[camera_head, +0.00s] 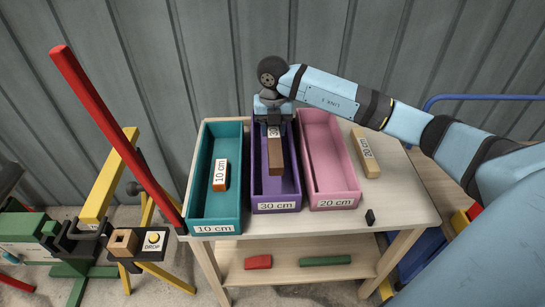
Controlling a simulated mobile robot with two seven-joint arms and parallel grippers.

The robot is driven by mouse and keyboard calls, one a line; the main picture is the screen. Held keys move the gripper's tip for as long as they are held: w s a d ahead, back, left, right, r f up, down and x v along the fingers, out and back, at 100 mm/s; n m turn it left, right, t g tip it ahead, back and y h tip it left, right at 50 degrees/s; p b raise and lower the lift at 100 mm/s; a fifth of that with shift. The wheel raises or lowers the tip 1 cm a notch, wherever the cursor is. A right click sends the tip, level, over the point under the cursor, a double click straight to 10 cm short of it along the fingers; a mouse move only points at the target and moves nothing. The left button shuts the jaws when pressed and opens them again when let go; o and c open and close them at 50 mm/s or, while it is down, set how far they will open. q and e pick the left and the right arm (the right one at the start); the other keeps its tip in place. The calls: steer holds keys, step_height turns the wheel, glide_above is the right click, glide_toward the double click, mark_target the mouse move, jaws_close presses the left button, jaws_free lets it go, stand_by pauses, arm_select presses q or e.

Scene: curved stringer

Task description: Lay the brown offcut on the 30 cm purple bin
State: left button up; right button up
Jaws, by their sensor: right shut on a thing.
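The brown offcut (276,158) is a long block with a white label at its far end, partly covered by my right gripper. My right gripper (273,122) is shut on that far end, with its arm reaching in from the right. The offcut lies lengthwise within the outline of the purple bin (276,207), labelled 30 cm. I cannot tell whether it touches the bin floor or hangs just above it. My left gripper is not in view.
The teal 10 cm bin (214,228), holding a labelled block (220,174), and the pink 20 cm bin (333,201) flank the purple one. A 20 cm block (365,154) and a small black piece (370,217) lie on the table (405,215). A red bar (115,135) rises left.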

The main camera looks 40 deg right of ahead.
step_height(320, 180, down, 6)
steer(key=shift+r+b, duration=0.1)
steer(key=shift+b, duration=0.2)
step_height(320, 180, down, 4)
steer(key=shift+b, duration=0.3)
steer(key=shift+f, duration=0.4)
steer(key=o, duration=1)
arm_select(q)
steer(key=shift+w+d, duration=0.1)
arm_select(e)
steer(key=shift+o, duration=0.2)
